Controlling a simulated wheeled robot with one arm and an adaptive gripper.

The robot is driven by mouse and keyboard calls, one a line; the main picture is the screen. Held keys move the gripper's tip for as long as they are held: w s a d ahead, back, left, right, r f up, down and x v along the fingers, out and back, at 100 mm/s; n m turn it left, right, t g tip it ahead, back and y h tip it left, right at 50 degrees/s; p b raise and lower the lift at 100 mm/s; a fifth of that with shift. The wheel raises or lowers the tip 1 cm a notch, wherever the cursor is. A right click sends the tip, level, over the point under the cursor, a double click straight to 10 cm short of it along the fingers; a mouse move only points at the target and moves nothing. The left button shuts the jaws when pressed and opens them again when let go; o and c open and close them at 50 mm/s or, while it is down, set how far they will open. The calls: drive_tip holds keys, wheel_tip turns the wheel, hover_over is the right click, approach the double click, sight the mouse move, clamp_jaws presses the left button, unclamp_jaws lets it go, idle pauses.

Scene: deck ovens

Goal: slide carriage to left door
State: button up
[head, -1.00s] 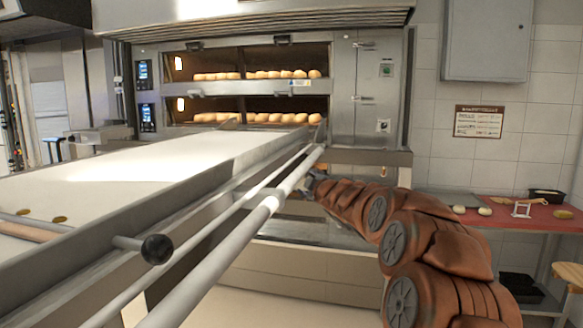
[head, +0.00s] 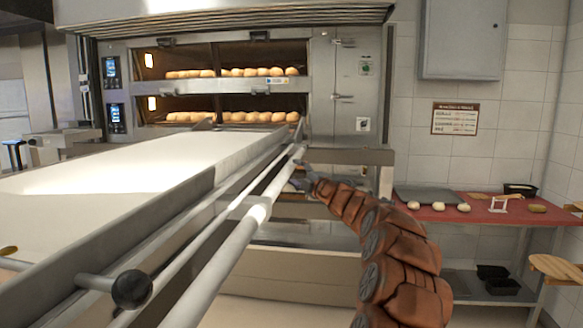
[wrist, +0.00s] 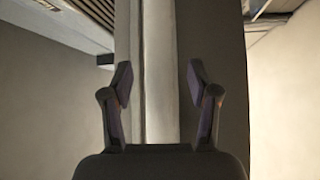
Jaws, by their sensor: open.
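The carriage (head: 130,180) is a long loader with a pale flat bed and metal side rails, standing in front of the deck oven (head: 225,85). A light grey push bar (head: 225,237) runs along its right side toward the oven. My gripper (head: 298,174) is near the far end of this bar. In the wrist view my gripper (wrist: 160,80) is open, its fingers either side of a pale vertical bar (wrist: 158,60). I cannot tell whether they touch it. Both oven decks stand open with rows of loaves inside.
A black knob (head: 131,289) sticks out from the carriage's near side. A grey wall cabinet (head: 463,38) hangs above.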

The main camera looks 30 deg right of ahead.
drive_tip(key=shift+w+a+r+p, duration=0.15)
drive_tip(key=shift+w+p, duration=0.1)
drive_tip(key=shift+w, duration=0.55)
drive_tip(key=shift+w+d+r+p, duration=0.1)
drive_tip(key=shift+w+p, duration=0.15)
drive_tip(key=shift+w, duration=0.5)
drive_tip(key=shift+w+a+r+p, duration=0.15)
drive_tip(key=shift+w+p, duration=0.1)
drive_tip(key=shift+w, duration=0.55)
clamp_jaws()
